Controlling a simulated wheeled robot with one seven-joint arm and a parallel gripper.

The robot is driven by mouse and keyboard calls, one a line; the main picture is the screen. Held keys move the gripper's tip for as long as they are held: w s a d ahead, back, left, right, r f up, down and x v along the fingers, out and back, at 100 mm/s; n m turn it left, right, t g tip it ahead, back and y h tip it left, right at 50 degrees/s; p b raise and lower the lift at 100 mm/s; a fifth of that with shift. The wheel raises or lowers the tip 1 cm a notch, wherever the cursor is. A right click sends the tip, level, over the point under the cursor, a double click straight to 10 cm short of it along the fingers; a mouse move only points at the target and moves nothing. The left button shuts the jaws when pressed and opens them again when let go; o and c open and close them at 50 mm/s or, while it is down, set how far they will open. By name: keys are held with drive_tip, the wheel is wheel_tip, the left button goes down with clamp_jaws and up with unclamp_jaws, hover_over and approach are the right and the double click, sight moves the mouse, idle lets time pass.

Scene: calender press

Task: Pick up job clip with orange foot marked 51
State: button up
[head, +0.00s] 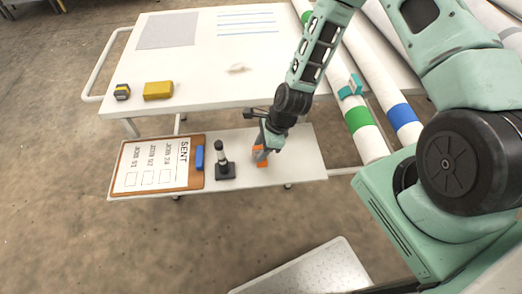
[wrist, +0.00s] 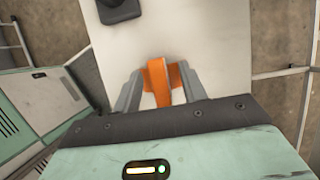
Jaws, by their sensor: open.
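An orange job clip (head: 262,163) stands on the right part of the low white side table (head: 300,160). My gripper (head: 262,150) is down at it and hides part of it in the head view. In the wrist view the orange clip (wrist: 158,82) lies between the two fingers of my gripper (wrist: 160,90). The fingers are open, one on each side, with small gaps visible. No number can be read on the clip, so I cannot tell whether it is marked 51.
Left of the clip stand a black stamp-like object (head: 224,165), a blue block (head: 199,157) and a clipboard (head: 196,182) headed SENT. A larger white table (head: 200,80) behind bears a yellow block (head: 158,90) and a tape measure (head: 122,92). White rolls (head: 372,145) lie to the right; one carries a teal clip (head: 350,87).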

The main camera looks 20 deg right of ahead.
clamp_jaws()
drive_tip(key=shift+r, duration=0.15)
